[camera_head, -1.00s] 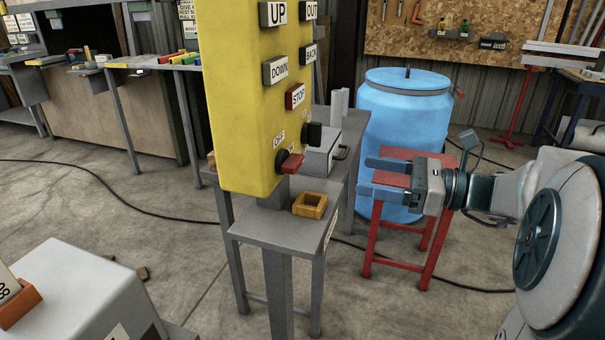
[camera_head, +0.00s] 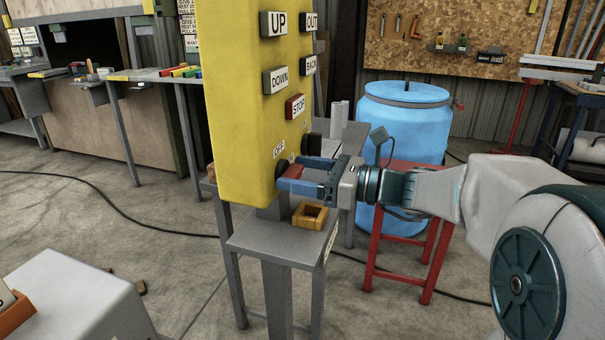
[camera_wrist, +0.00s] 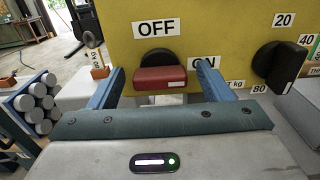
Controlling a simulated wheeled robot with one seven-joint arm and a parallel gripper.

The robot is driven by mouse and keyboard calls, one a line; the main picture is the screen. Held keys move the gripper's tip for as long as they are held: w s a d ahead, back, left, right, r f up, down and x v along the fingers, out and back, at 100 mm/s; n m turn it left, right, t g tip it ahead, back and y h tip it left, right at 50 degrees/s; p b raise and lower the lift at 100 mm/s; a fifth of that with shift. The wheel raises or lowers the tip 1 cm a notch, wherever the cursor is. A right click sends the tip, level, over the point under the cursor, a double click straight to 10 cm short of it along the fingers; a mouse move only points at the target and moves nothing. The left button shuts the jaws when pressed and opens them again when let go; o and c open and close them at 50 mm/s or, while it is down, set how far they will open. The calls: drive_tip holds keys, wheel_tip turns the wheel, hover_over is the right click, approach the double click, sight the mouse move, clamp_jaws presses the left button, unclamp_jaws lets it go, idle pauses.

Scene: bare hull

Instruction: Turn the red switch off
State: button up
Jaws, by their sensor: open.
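The red switch (camera_wrist: 160,78) is a red handle on a dark round base, low on the yellow control box (camera_head: 235,120). In the wrist view it sits below an OFF label (camera_wrist: 157,28), and an ON label (camera_wrist: 204,64) is at its right. The handle lies roughly level across the picture, its end toward the ON side. My gripper (camera_wrist: 155,90) is open, with one blue finger on each side of the handle. In the head view my gripper (camera_head: 298,174) is at the switch and partly hides it. Whether a finger touches the handle I cannot tell.
A black knob (camera_wrist: 280,65) with number labels is right of the switch. Below the box, a yellow open block (camera_head: 310,216) stands on a grey table (camera_head: 275,240). A blue barrel (camera_head: 405,110) and a red stand (camera_head: 430,250) are behind my arm.

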drive_tip(key=c, duration=1)
drive_tip(key=n+b, duration=0.3)
drive_tip(key=shift+s+f+n+b, duration=0.1)
drive_tip(key=shift+f+n+b, duration=0.15)
drive_tip(key=shift+n+b, duration=0.15)
drive_tip(key=n+b, duration=0.5)
drive_tip(key=shift+f, duration=0.1)
drive_tip(key=n+b, duration=0.9)
drive_tip(key=shift+s, duration=0.1)
